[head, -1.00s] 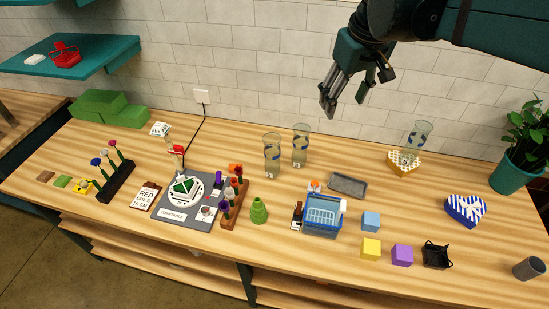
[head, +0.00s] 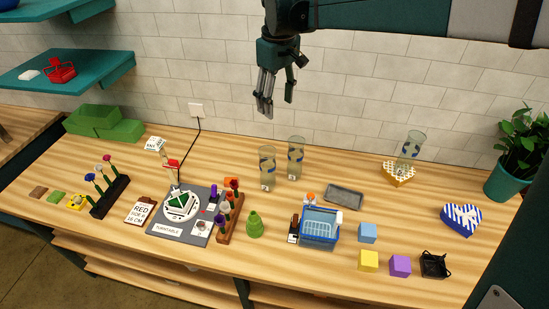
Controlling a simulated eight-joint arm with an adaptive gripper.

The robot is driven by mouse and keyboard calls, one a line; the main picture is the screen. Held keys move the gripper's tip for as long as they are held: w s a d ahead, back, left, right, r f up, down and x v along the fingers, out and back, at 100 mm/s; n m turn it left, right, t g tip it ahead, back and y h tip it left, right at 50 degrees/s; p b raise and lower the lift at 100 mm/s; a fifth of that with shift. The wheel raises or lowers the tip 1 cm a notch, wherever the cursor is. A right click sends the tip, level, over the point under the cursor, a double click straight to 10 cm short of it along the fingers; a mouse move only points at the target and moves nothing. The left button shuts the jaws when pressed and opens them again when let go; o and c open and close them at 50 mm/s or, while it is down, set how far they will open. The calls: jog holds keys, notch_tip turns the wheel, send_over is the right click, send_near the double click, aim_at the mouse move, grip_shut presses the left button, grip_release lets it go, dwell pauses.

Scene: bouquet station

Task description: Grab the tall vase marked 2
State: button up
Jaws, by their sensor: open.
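Two tall clear glass vases with blue bands stand upright on the wooden table near its middle. The front-left vase (head: 267,170) has a small pale mark near its base, too small to read surely. The back-right vase (head: 295,158) stands close behind it; I cannot make out a number on it. A third clear vase (head: 411,146) is farther right, at a heart-shaped yellow-and-white box. My gripper (head: 276,107) is open and empty, pointing down. In the picture it is above the two middle vases and apart from them.
A blue basket (head: 320,228) and grey tray (head: 345,196) lie to the front right. A potted plant (head: 508,178) stands at the right.

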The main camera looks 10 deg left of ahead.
jog(key=w+a+f+n, duration=0.1)
jog(key=a+f, duration=0.2)
jog(key=a, duration=0.1)
send_over(268, 171)
jog(key=w+a, duration=0.1)
jog(key=w, duration=0.2)
jog(key=shift+g, duration=0.3)
notch_tip(268, 171, down, 22)
jog(key=shift+w+a+f, duration=0.1)
jog(key=shift+f, duration=0.6)
jog(key=shift+f, duration=1.25)
jog(key=shift+f, duration=0.1)
jog(key=shift+d+f+p, duration=0.2)
jog(key=shift+f+p, duration=0.3)
jog(key=shift+f, duration=2)
